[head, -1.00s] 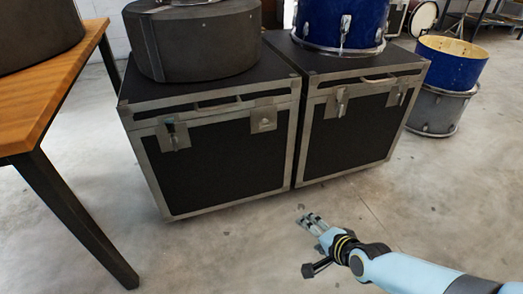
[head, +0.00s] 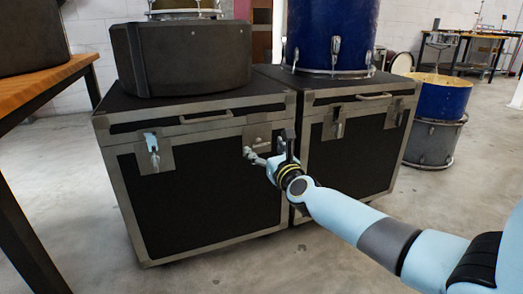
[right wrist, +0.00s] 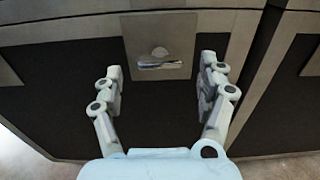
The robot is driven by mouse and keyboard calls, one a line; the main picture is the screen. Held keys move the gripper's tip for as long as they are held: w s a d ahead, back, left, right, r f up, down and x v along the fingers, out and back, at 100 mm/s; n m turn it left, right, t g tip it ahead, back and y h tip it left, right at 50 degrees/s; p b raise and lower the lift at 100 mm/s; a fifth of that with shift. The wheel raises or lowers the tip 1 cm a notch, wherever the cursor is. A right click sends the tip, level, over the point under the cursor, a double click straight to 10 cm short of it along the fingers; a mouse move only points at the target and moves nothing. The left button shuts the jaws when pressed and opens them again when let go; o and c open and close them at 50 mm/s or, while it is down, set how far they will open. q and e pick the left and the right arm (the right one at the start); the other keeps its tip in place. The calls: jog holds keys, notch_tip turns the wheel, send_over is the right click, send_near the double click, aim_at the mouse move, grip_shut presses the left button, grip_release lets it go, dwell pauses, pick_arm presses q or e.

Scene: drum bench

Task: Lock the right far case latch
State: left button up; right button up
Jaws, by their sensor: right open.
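Two black cases with silver edges stand side by side, the left case (head: 205,190) and the right case (head: 345,155). The left case has a left latch (head: 153,153) and a right latch plate (head: 250,136) on its front. The right latch also shows in the right wrist view (right wrist: 160,52), with a small rounded metal piece on its plate. My right gripper (head: 268,154) is in front of this latch. In the right wrist view its open fingers (right wrist: 161,75) are spread either side of the latch, with nothing between them. My left gripper is out of view.
The right case has two latches (head: 338,124) and a blue drum (head: 332,35) on top. A dark round case (head: 182,57) sits on the left case. A wooden table (head: 45,83) stands at left. Drums (head: 440,97) stand at right. The floor in front is clear.

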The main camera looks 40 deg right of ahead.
aim_at(259, 143)
jog(key=shift+x, duration=1.15)
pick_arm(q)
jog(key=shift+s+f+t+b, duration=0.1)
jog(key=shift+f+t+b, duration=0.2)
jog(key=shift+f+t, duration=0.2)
pick_arm(e)
jog(key=shift+w, duration=0.35)
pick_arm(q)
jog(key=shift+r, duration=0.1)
pick_arm(e)
jog(key=c, duration=1.2)
